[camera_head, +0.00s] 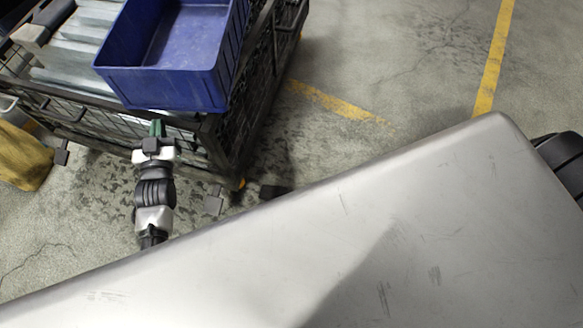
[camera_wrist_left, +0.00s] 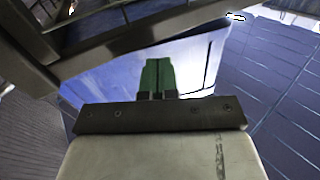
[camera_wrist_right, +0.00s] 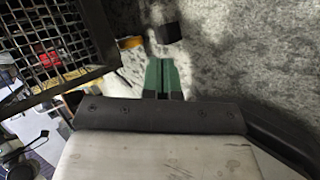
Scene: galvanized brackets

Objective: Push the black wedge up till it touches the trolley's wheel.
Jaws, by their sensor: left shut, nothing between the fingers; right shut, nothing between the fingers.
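The black wedge (camera_head: 275,192) lies on the floor to the right of the trolley's corner, its near side partly hidden. The trolley's orange wheel (camera_head: 240,184) shows small under that corner, with a gap to the wedge. In the right wrist view the dark wedge (camera_wrist_right: 168,33) is just beyond my right gripper (camera_wrist_right: 161,62), and the orange wheel (camera_wrist_right: 131,42) is to its left. The right gripper is shut, empty and hidden in the head view. My left gripper (camera_head: 157,128) is shut and empty at the trolley's near rail, below the blue bin.
The mesh trolley (camera_head: 255,100) carries the blue bin (camera_head: 165,90) and metal parts (camera_head: 80,45). A small grey piece (camera_head: 213,204) is on the floor near the wheel. A yellow object (camera_head: 22,157) stands at left. Floor to the right, with yellow lines (camera_head: 495,55), is clear.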

